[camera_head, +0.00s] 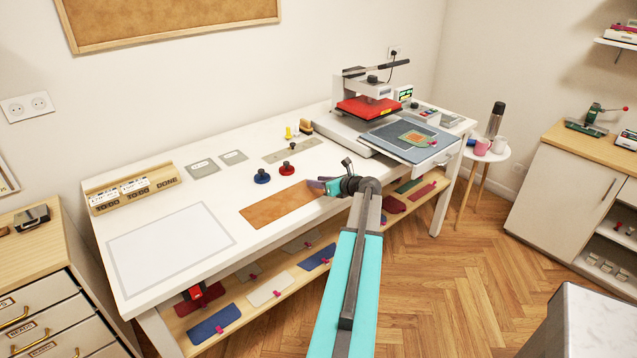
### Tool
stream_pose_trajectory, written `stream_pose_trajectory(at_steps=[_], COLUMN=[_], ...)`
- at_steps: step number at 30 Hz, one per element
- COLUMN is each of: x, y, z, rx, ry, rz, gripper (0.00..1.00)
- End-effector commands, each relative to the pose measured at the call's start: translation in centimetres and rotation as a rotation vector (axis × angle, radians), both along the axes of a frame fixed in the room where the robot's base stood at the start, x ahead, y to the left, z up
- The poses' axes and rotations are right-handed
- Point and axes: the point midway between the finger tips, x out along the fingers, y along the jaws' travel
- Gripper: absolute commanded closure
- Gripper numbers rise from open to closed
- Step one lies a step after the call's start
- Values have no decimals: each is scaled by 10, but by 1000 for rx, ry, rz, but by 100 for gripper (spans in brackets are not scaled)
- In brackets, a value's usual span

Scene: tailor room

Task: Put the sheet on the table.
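The white table (221,211) stands along the wall. A brown sheet (283,205) lies flat near its front edge, and a pale rectangle with a grey border (170,246) lies at its left end. Several coloured sheets with small pink tabs are on the shelf below, including a blue one (214,323), a white one (270,291) and a dark red one (201,299). I cannot tell which one the task means. My gripper (322,186) is over the table's front edge, by the brown sheet's right end. Its fingers are small and partly hidden by my arm, so its opening is unclear.
A press (365,107) with a red plate stands at the table's right, a grey board (403,138) before it. Blue (262,177) and red (287,169) knobs stand mid-table; a wooden rack (131,188) is at left. A round stool (485,155) holds mugs and a flask.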

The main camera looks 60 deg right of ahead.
Motion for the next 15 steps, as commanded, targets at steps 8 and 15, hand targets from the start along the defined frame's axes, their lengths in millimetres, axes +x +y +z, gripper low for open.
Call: stream_pose_trajectory(at_steps=[8, 15], x=[-18, -50], y=[6, 16], z=[7, 20], rx=[-1, -1], ry=[0, 0], rz=[0, -2], gripper=[67, 67])
